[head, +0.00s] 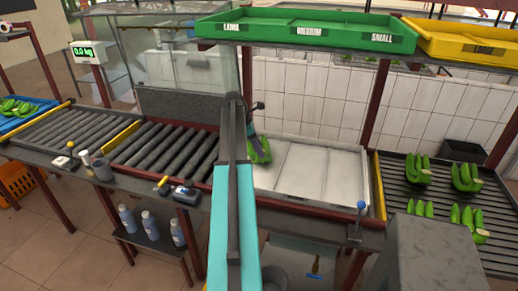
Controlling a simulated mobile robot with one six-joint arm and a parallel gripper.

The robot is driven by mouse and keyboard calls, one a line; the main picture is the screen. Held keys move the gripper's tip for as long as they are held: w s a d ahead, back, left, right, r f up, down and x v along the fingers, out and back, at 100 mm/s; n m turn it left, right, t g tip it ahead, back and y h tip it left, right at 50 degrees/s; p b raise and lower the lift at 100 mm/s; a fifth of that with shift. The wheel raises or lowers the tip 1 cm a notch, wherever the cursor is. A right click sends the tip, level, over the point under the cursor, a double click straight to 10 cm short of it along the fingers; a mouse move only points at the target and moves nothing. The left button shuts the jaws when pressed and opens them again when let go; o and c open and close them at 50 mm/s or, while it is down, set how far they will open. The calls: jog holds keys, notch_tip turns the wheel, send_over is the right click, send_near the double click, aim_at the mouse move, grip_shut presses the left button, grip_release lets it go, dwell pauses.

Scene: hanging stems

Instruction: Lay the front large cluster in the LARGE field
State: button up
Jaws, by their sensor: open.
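A green banana cluster (262,154) lies at the left side of a pale, divided tray, partly hidden behind my arm. My gripper (254,136) is open, just above or at this cluster; I cannot tell if they touch. Several more clusters stand on the dark roller bed at the right: one at its back left (417,172), one at its back right (466,178) and others nearer the front (468,221). The green tray (306,42) on the upper shelf has fields marked LARGE, MEDIUM and SMALL; its LARGE field (240,29) is at the left and looks empty.
A yellow tray (463,40) marked LARGE stands right of the green one. The pale tray (315,180) is otherwise clear. Empty rollers (165,155) lie left of my arm. A scale display (83,51), a blue crate of bananas (20,117) and red posts stand around.

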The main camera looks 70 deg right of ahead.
jog(key=b+v, duration=0.3)
jog(key=v, duration=1)
jog(key=shift+r, duration=0.25)
dwell(0.4)
